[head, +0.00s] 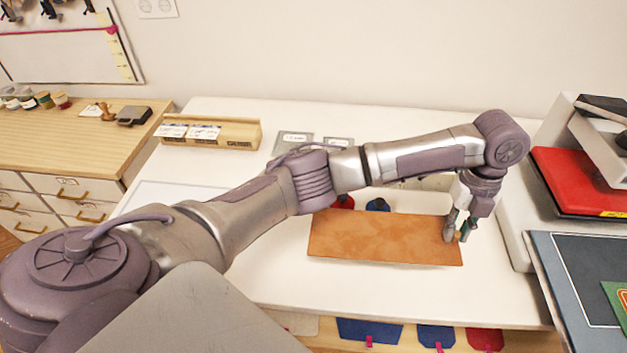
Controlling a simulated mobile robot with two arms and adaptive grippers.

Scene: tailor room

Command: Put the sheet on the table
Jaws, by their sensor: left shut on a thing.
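The brown, leather-like sheet (375,238) lies over the front middle of the white table (405,293). My left gripper (462,235) reaches down at the sheet's right end and is shut on that edge. The sheet looks roughly flat; I cannot tell whether it touches the table or hangs just above it. My left arm crosses the view and hides part of the table behind. My right gripper is not in view.
A wooden card box (208,132) stands at the table's back left. A red and black press (575,180) and a dark board (590,285) are at the right. Red and blue items (378,205) sit just behind the sheet. The table's front strip is clear.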

